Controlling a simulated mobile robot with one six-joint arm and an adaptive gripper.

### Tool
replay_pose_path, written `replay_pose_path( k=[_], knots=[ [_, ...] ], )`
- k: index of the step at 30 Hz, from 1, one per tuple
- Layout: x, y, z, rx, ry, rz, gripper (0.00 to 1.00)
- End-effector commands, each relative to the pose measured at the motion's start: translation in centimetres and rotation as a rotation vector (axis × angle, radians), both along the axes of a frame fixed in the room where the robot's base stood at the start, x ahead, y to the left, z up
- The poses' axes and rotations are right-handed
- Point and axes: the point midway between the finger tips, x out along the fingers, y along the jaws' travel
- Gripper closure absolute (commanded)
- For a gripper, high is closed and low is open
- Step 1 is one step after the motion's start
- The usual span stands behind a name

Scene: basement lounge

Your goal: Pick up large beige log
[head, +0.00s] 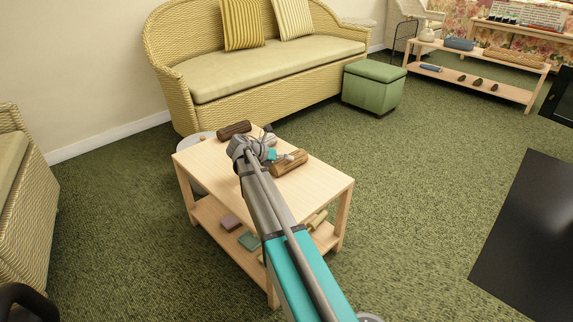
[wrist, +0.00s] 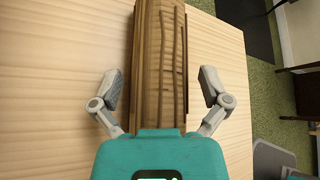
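The large beige log (head: 290,163) lies on the top of the low wooden table, near its back right. In the wrist view the log (wrist: 160,60) runs lengthwise up the picture, with light brown grain and dark grooves. My gripper (wrist: 161,87) is open, with one finger on each side of the log and a gap on both sides. In the head view my gripper (head: 275,154) is at the log's left end, partly hidden by my arm. The log's near end is hidden behind the gripper body in the wrist view.
A darker brown log (head: 234,130) lies farther back on the table (head: 322,185). Small coloured blocks sit on its lower shelf. A wicker sofa (head: 250,85) and green ottoman (head: 373,88) stand behind.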

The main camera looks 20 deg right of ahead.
Motion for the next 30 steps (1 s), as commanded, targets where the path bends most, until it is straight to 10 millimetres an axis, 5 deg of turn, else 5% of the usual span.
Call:
replay_pose_path(
  k=[1,12,30],
  knots=[
    [0.0,0.0,0.0,0.0,0.0,0.0,0.22],
    [0.0,0.0,0.0,-0.001,0.0,-0.001,0.88],
    [0.0,0.0,1.2,-0.001,0.0,0.001,0.88]
  ],
)
